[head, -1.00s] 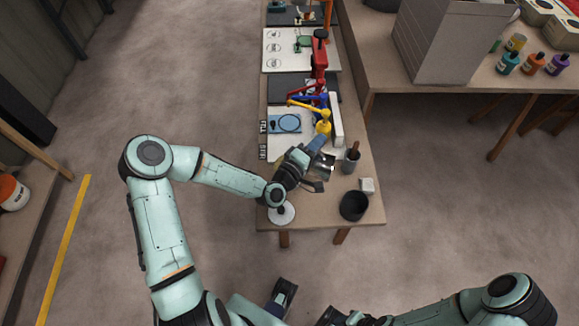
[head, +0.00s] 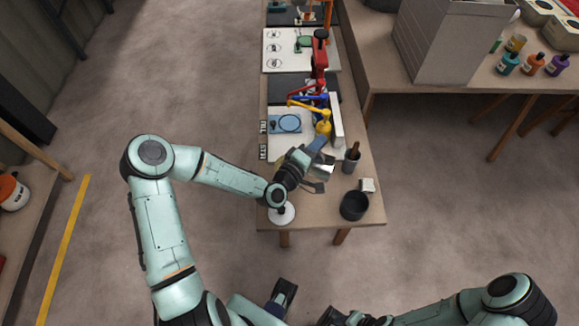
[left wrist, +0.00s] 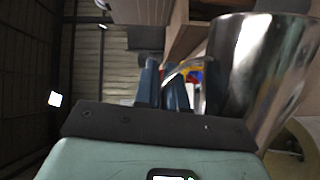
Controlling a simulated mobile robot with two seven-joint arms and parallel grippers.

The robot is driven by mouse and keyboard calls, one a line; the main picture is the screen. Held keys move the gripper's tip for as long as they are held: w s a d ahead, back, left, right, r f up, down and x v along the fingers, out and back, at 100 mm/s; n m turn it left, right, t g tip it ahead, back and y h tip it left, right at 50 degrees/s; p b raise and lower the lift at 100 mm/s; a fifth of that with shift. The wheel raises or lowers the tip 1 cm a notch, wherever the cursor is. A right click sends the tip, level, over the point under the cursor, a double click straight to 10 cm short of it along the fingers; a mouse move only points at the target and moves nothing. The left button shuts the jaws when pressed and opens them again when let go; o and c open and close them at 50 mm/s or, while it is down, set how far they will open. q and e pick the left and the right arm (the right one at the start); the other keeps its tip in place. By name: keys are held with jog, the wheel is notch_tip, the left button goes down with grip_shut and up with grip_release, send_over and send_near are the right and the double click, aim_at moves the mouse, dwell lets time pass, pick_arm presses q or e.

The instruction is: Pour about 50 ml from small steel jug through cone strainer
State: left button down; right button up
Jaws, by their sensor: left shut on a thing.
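The small steel jug (head: 323,169) is a shiny grey vessel over the near part of the bench. It fills the right side of the left wrist view (left wrist: 256,78); its contents are hidden. My left gripper (head: 316,147), with blue fingers, is shut on the jug, and the fingers also show in the left wrist view (left wrist: 164,88). I cannot tell the jug's exact tilt or whether anything flows from it. I cannot make out the cone strainer; the gripper and wrist cover part of the bench.
A black pot (head: 354,206), a small whitish block (head: 367,185) and a grey cup with a brown-handled tool (head: 351,163) stand right of the jug. A white disc (head: 282,214) lies near the front edge. Yellow (head: 325,124), blue and red fixtures stand farther back.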

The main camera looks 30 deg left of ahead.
aim_at(334, 158)
pick_arm(q)
jog(key=d, duration=0.1)
jog(key=d+m, duration=0.1)
jog(key=d+f+m, duration=0.1)
jog(key=shift+w+d+g, duration=0.3)
jog(key=shift+g, duration=0.1)
jog(key=shift+f, duration=0.15)
jog(key=shift+d, duration=0.25)
jog(key=shift+w+d+f+m+g+y, duration=0.15)
jog(key=shift+d+f+m+g+y, duration=0.2)
jog(key=shift+d+f+m, duration=0.45)
jog(key=w+d+f+m+g+y+b, duration=0.2)
jog(key=d+f+m+y, duration=0.3)
jog(key=d+f+m, duration=0.3)
jog(key=shift+m+b, duration=0.6)
jog(key=shift+b, duration=0.2)
pick_arm(e)
jog(key=shift+w+f, duration=0.15)
jog(key=shift+f, duration=1.35)
